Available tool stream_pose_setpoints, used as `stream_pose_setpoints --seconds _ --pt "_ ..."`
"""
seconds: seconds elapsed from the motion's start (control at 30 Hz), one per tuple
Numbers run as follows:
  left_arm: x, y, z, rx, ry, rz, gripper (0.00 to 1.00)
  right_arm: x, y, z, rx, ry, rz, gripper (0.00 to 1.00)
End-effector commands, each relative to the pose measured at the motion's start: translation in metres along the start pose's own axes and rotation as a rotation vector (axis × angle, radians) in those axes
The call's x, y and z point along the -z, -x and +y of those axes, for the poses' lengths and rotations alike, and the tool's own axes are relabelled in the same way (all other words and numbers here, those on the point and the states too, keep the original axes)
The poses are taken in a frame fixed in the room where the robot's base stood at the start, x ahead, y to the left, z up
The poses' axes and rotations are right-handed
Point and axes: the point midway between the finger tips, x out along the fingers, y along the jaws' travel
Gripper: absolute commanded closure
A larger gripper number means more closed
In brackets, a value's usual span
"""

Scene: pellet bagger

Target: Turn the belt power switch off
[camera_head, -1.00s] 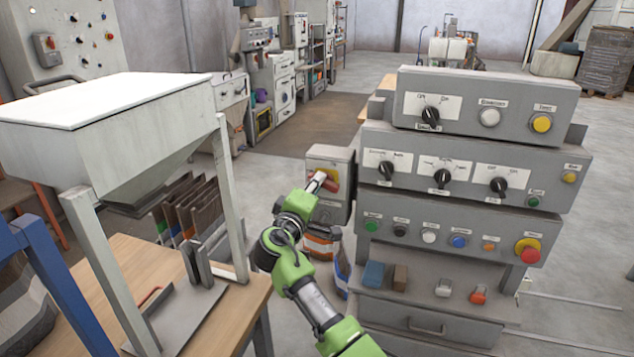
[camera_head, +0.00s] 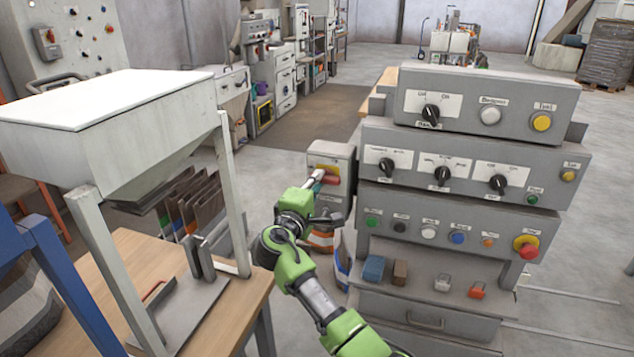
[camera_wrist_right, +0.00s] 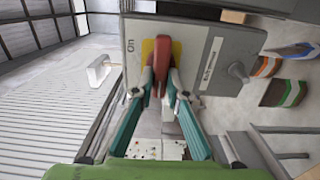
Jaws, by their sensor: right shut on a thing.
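The belt power switch is a grey box (camera_head: 345,160) with a yellow plate and a red handle (camera_head: 331,179), left of the stacked control panels in the head view. My right gripper (camera_head: 317,181) reaches it from the front left. In the right wrist view, the red handle (camera_wrist_right: 163,50) stands out from the yellow plate on the grey box (camera_wrist_right: 215,48). My right gripper (camera_wrist_right: 160,82) has its two fingers closed on either side of the handle. Part of the handle is hidden between the fingers. The label by the plate is only partly readable. My left gripper is out of view.
Stacked control panels (camera_head: 460,150) with knobs and buttons stand just right of the switch box. A hopper (camera_head: 120,120) on a frame stands on the wooden table (camera_head: 235,310) at the left. Open floor lies behind, toward the cabinets.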

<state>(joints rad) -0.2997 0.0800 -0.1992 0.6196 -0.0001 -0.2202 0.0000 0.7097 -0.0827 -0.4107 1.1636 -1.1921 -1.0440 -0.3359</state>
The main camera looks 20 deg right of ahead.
Motion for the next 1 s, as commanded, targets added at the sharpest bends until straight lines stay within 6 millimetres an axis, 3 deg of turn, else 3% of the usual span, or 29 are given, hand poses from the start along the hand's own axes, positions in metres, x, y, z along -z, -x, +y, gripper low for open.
stream_pose_setpoints --seconds 0.13,0.17,0.2,0.77,1.0 --pt "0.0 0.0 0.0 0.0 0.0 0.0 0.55 -0.001 -0.001 0.003 -0.006 0.003 -0.001 1.0" --pt "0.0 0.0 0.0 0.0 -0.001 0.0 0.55 -0.001 -0.001 0.003 -0.006 0.003 -0.001 0.79" --pt "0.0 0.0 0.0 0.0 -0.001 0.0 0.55 -0.001 -0.001 0.003 -0.005 0.002 -0.001 0.69" --pt "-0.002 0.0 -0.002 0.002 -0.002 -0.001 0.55 0.0 0.001 0.0 -0.001 0.0 0.0 0.69" --pt "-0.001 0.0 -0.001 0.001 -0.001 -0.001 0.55 0.001 0.028 -0.001 0.0 -0.002 0.003 0.69"
